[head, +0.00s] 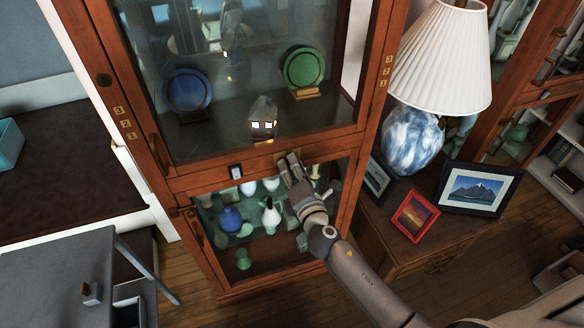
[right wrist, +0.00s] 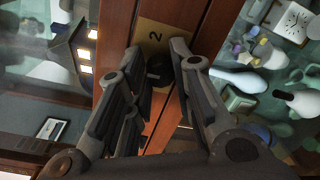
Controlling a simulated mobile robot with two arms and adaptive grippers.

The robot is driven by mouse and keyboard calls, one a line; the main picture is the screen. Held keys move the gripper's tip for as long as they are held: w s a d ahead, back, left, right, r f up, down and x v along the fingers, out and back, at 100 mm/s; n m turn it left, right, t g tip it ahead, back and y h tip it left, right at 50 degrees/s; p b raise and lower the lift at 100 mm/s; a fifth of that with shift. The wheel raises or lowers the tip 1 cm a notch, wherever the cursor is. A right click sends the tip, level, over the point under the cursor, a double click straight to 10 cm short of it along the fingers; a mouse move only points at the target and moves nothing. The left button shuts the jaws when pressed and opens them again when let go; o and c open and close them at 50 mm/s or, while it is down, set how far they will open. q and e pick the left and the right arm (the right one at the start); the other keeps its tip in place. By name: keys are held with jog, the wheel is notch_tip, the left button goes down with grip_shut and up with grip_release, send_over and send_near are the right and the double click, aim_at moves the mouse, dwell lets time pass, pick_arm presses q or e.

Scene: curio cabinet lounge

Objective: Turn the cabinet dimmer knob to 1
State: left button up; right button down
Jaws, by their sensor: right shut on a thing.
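The cabinet (head: 262,170) is red-brown wood with glass doors. The dark round dimmer knob (right wrist: 158,72) sits against this plate, between my right fingers. My right gripper (head: 290,163) reaches the rail from the lower right in the head view. In the right wrist view its fingers (right wrist: 158,80) are shut on the knob from both sides. The gripper hides the knob in the head view and covers part of the plate. I cannot tell which number the knob points to. My left gripper is not in view.
A small switch (head: 235,171) is on the rail to the left. Lit house ornament (head: 263,118), plates and vases stand behind glass. To the right, a side table holds a lamp (head: 411,139), a red frame (head: 416,215) and a black frame (head: 479,188). Floor shows at lower left.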

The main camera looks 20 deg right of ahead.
jog(key=c, duration=1.2)
grip_release()
jog(key=shift+c, duration=0.2)
jog(key=s, duration=1.2)
jog(key=shift+r, duration=0.3)
jog(key=s+d+f+m+g, duration=0.1)
jog(key=s+f+m+g, duration=0.25)
jog(key=f, duration=0.75)
jog(key=s+d+f+m+g, duration=0.1)
jog(key=s+f+m+g, duration=0.2)
jog(key=f, duration=0.9)
jog(key=s+d+f+m+g, duration=0.1)
jog(key=s+f+m+g, duration=0.3)
jog(key=f, duration=0.7)
jog(key=s+d+f+m+g, duration=0.1)
jog(key=s+f+m+g, duration=0.1)
jog(key=s+f, duration=0.3)
jog(key=s+d+f+m+g, duration=0.1)
jog(key=s+f+m, duration=0.4)
jog(key=s, duration=0.9)
jog(key=s+d+f+m+g, duration=0.1)
jog(key=s+f+m+g, duration=0.2)
jog(key=s+f, duration=0.3)
jog(key=s+m, duration=0.1)
jog(key=s, duration=0.2)
jog(key=shift+s+d+f, duration=0.2)
jog(key=shift+s+d, duration=0.05)
